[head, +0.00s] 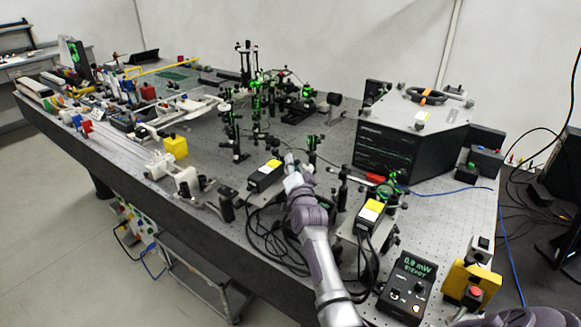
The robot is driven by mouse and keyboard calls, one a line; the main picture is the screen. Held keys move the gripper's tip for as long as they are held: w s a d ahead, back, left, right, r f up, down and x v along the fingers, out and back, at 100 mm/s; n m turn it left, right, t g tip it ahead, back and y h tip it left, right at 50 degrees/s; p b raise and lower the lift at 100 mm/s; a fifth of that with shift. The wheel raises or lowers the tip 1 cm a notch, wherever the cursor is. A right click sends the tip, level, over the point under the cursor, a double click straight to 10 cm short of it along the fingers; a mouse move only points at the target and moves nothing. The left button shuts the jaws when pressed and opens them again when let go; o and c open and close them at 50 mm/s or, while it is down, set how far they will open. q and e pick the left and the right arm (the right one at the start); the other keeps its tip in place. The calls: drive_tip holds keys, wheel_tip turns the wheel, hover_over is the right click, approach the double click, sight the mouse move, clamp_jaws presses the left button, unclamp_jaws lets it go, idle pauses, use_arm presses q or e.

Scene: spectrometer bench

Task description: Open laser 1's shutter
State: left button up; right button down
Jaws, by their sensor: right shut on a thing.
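My right gripper (291,166) is at the far end of a black laser box (266,179) with a yellow and white label. It is shut on a small part there, which looks like the laser's shutter; the fingers and wrist hide most of it. Whether the shutter is open or closed does not show. A second black laser box (370,214) with a similar label stands to the right of my right arm. No number is readable on either box. My left gripper is not in view.
A meter (407,290) showing about 0.9 mW and a yellow box with a red button (474,288) stand at the front right. Black cables (278,238) loop near the arm. Optic posts (312,150) stand close beyond the gripper. A large black instrument (398,150) is behind.

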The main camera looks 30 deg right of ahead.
drive_tip(key=shift+d+r, duration=0.15)
drive_tip(key=c, duration=1.2)
unclamp_jaws()
drive_tip(key=shift+s+d, duration=0.1)
drive_tip(key=shift+s, duration=0.05)
drive_tip(key=shift+c, duration=0.2)
drive_tip(key=shift+r, duration=0.15)
wheel_tip(320, 180, up, 10)
drive_tip(key=shift+f, duration=0.2)
